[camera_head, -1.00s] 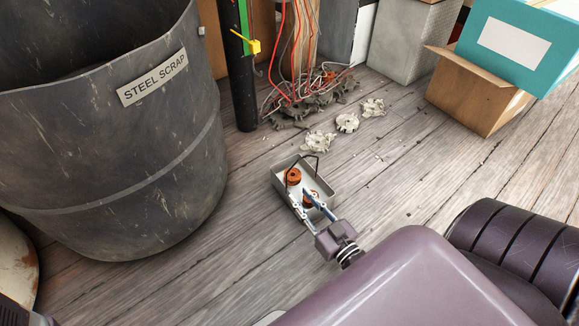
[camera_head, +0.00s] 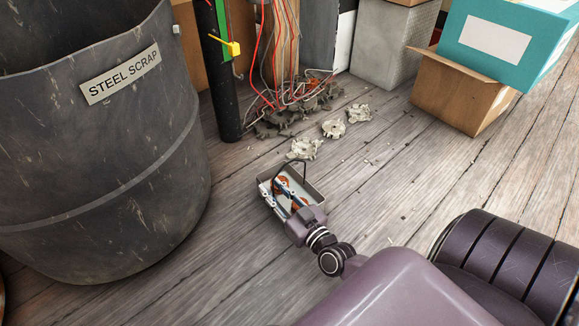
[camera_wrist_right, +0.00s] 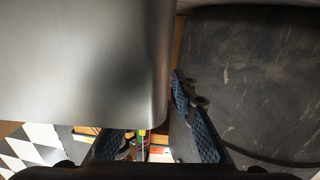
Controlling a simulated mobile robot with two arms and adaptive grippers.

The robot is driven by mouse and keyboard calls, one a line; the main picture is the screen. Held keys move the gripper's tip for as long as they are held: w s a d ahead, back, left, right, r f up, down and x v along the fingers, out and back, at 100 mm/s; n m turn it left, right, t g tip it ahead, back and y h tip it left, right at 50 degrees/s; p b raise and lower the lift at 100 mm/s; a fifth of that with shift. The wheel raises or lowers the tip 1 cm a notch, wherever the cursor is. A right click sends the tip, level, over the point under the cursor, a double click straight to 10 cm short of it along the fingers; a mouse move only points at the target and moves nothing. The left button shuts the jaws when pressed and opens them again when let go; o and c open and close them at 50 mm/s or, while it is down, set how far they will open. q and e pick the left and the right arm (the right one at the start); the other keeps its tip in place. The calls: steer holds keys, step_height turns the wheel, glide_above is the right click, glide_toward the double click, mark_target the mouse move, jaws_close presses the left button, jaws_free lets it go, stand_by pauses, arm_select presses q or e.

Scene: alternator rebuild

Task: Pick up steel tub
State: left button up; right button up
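The steel tub (camera_head: 317,187) is a small grey open box standing on the plank floor, with a thin dark wire handle arched over it. Copper-coloured parts (camera_head: 287,184) lie inside. My right gripper (camera_head: 283,187) is over the tub's near side, its two blue-grey fingers spread apart. They hide part of the tub and its contents. In the right wrist view, a smooth grey metal face (camera_wrist_right: 80,60), apparently the tub, fills the upper left, close to the spread fingers (camera_wrist_right: 155,125). I cannot tell whether they touch it. My left gripper is not in view.
A large dark bin labelled STEEL SCRAP (camera_head: 110,190) stands left of the tub. Pale metal pieces (camera_head: 304,148) and a heap of wires (camera_head: 290,100) lie behind. A cardboard box (camera_head: 460,95) under a teal box (camera_head: 500,40) stands back right.

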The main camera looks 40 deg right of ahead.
jaws_close()
steer(key=shift+r, duration=0.15)
steer(key=shift+r, duration=0.15)
